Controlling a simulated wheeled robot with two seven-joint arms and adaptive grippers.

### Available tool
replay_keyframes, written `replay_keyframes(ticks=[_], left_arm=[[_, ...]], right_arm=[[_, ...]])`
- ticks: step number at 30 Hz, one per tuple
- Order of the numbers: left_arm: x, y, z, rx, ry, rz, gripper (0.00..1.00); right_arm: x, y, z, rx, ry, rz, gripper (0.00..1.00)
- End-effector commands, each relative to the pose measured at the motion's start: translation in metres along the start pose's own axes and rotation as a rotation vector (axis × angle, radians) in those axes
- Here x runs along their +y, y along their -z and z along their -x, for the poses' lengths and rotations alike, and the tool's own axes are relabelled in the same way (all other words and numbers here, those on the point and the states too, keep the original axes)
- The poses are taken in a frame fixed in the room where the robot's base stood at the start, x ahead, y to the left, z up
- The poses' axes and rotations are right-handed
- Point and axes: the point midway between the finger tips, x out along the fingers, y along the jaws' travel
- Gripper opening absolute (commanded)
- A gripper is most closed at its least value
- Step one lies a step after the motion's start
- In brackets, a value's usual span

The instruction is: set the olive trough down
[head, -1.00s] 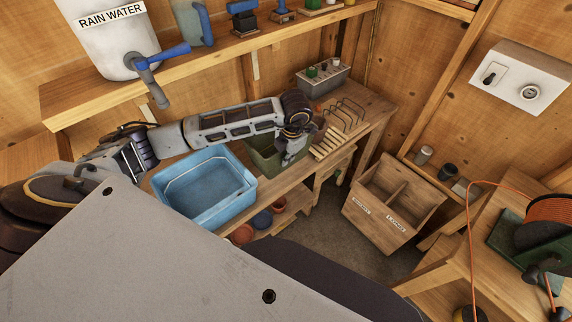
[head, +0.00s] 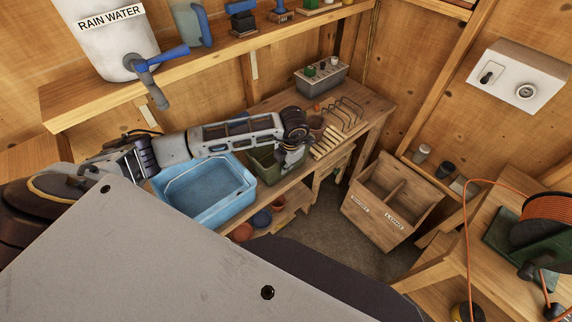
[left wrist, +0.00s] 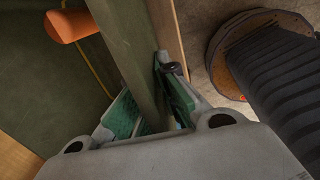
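The olive trough (head: 264,167) is at the bench's front part, right of the blue basin, partly hidden by my left arm. My left gripper (head: 287,161) points down at its right end. In the left wrist view, the trough's wall (left wrist: 128,45) runs between the green finger pads of my left gripper (left wrist: 152,108), which looks shut on it. The trough looks about level and is at or very close to the bench top; its underside is hidden, so I cannot tell if it touches. My right gripper is not in view.
A blue basin (head: 205,190) stands left of the trough. A slatted wooden rack (head: 329,143), wire rack (head: 346,113) and grey box (head: 321,80) are to the right and behind on the bench (head: 378,112). Pots (head: 262,218) sit on the shelf below. A two-part wooden bin (head: 388,208) stands on the floor.

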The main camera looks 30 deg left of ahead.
Motion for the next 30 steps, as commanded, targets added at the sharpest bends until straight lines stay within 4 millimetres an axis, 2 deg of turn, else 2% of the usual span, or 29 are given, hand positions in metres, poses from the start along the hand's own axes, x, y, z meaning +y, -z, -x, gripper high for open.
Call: replay_keyframes(ticks=[13, 19, 30], left_arm=[[0.0002, -0.0008, -0.0035, -0.002, -0.002, 0.001, 0.0], [0.0001, -0.0002, -0.0032, -0.001, -0.001, 0.0, 0.27], [0.0002, -0.0002, -0.0027, -0.001, -0.001, 0.0, 0.27]], right_arm=[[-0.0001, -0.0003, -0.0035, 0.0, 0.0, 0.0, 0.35], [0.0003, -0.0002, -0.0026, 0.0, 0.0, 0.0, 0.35], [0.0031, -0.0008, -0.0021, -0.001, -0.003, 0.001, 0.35]])
